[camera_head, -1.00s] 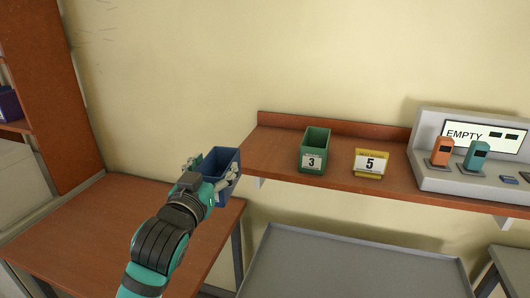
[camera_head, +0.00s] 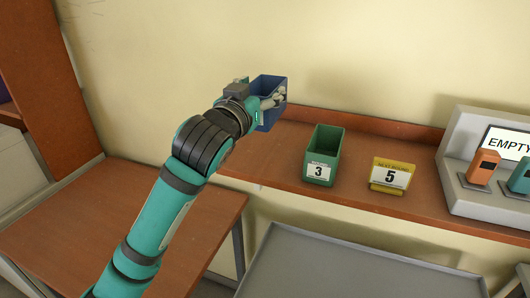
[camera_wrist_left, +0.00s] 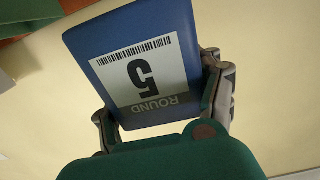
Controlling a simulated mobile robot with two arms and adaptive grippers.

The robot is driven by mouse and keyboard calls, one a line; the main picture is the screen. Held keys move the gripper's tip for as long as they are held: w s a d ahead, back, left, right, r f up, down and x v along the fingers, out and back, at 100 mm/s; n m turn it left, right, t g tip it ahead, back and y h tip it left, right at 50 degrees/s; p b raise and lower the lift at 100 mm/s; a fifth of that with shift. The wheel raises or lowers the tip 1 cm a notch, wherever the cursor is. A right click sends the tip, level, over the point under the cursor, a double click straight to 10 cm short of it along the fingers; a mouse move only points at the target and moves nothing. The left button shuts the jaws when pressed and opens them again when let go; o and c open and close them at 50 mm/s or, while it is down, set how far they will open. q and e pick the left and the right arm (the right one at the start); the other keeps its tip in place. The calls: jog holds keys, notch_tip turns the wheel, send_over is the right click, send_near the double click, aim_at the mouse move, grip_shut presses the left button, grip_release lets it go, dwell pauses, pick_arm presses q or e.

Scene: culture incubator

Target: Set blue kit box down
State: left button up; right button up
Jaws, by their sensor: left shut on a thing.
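The blue kit box (camera_head: 269,88) is in my left gripper (camera_head: 266,103), above the left end of the wall shelf (camera_head: 262,158). In the left wrist view the box (camera_wrist_left: 103,50) shows a white label with a barcode, "ROUND" and "5", upside down in the picture. The fingers of my left gripper (camera_wrist_left: 165,100) are shut on the box at its two sides. Whether the box's bottom touches the shelf is hard to tell. My right gripper is not in view.
A green box (camera_head: 323,155) marked 3 stands on the shelf right of the blue box. A yellow sign (camera_head: 390,175) marked 5 stands further right, then a grey device (camera_head: 452,150) reading "EMPTY". A grey table (camera_head: 340,270) and a brown table (camera_head: 130,225) are below.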

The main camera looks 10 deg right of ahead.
pick_arm(q)
jog(key=shift+w+d+f+p, duration=0.1)
jog(key=shift+f+p, duration=0.1)
jog(key=shift+f, duration=0.4)
jog(key=shift+w+d+f+p, duration=0.1)
jog(key=shift+f+p, duration=0.05)
jog(key=shift+f, duration=0.4)
notch_tip(320, 180, down, 4)
jog(key=shift+w+f+p, duration=0.1)
jog(key=shift+f+p, duration=0.1)
jog(key=shift+p, duration=0.35)
notch_tip(320, 180, down, 3)
jog(key=shift+p, duration=0.8)
jog(key=shift+f, duration=0.35)
jog(key=o, duration=1.3)
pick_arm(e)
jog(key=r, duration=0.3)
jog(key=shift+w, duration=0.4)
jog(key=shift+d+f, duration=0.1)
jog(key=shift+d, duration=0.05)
